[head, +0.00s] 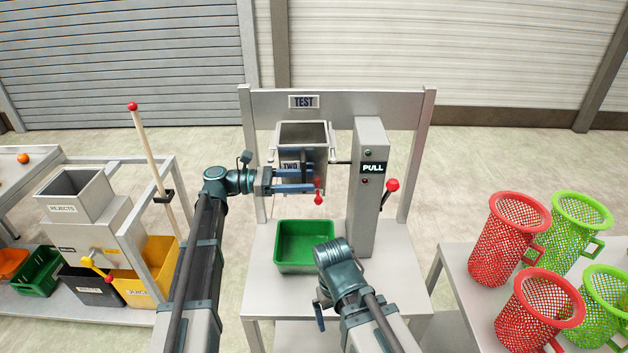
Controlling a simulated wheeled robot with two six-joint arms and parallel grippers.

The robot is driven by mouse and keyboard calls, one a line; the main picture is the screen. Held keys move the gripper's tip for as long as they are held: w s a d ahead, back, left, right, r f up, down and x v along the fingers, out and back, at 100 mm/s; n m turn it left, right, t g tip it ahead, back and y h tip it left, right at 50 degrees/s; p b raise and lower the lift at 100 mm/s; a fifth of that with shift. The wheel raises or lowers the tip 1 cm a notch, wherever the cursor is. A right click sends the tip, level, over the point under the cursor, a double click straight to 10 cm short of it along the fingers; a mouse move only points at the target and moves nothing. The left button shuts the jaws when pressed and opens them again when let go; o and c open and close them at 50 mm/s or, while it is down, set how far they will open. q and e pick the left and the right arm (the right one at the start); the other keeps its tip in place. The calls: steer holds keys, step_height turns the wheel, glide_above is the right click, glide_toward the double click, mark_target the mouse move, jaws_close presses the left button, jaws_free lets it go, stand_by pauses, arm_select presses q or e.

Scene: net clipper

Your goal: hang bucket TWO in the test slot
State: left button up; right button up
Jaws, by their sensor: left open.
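Bucket TWO (317,152) is a grey metal box with an open top and a "TWO" label. It is in the test frame (345,102), upright below the "TEST" sign (303,102). Whether it rests fully in the slot cannot be told. My left gripper (312,180) is open in front of the bucket's lower part, its blue fingers pointing right and covering some of the bucket. A red knob (318,199) shows by the fingertips; contact is unclear. My right arm's wrist is low in front of the stand; its fingers are not clear.
A grey post with a "PULL" sign (373,168) and red-knobbed lever (392,186) stands right of the bucket. A green tray (283,268) sits below. A rejects hopper (62,209) and bins are left; red and green mesh baskets (510,218) stand right.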

arm_select(q)
steer(key=a, duration=1.1)
steer(key=s+d+f+m+g+y, duration=0.3)
steer(key=s+d+f+m+y, duration=0.5)
steer(key=s+d+f, duration=0.55)
steer(key=s+a+f+m+t+y, duration=0.1)
steer(key=s+a+f+m+y, duration=0.1)
steer(key=s+f+m+y, duration=0.2)
steer(key=s+a+f+m+t+y, duration=0.1)
steer(key=s+a+f+m+y, duration=0.2)
steer(key=s+m+y, duration=0.4)
steer(key=f+m, duration=0.1)
steer(key=m, duration=0.2)
steer(key=shift+s+a+f, duration=0.2)
steer(key=shift+s+a, duration=0.1)
steer(key=shift+a, duration=0.05)
